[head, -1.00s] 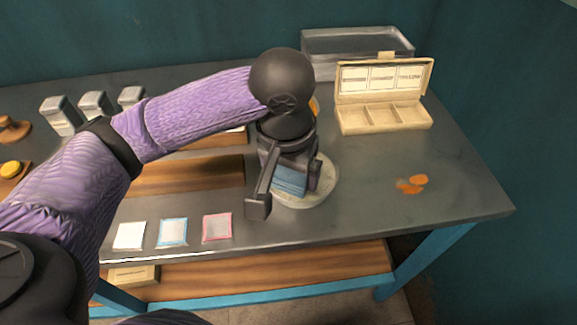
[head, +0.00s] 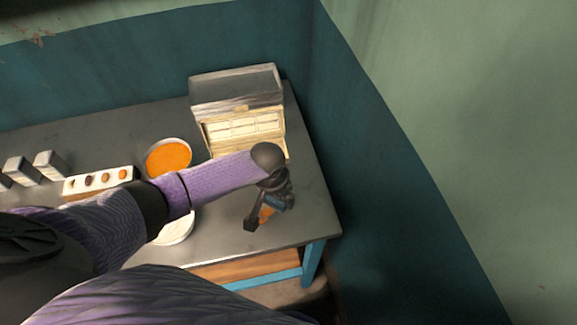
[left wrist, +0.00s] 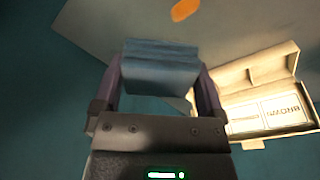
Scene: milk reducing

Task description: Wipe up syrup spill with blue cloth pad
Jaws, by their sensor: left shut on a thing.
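My left gripper (head: 268,212) is shut on the blue cloth pad (head: 274,203). In the left wrist view the folded pad (left wrist: 160,68) sits between the two fingers. The gripper is over the right end of the table, at the orange syrup spill (head: 265,215). Part of the spill is hidden behind the gripper and pad in the head view. In the left wrist view an orange patch (left wrist: 185,9) shows beyond the pad, apart from it in the picture. I cannot tell whether the pad touches the table. My right gripper is not in view.
A pan of orange liquid (head: 168,157) and a pale round dish (head: 174,230) are to the left. The table's right edge is close, with the wall beyond.

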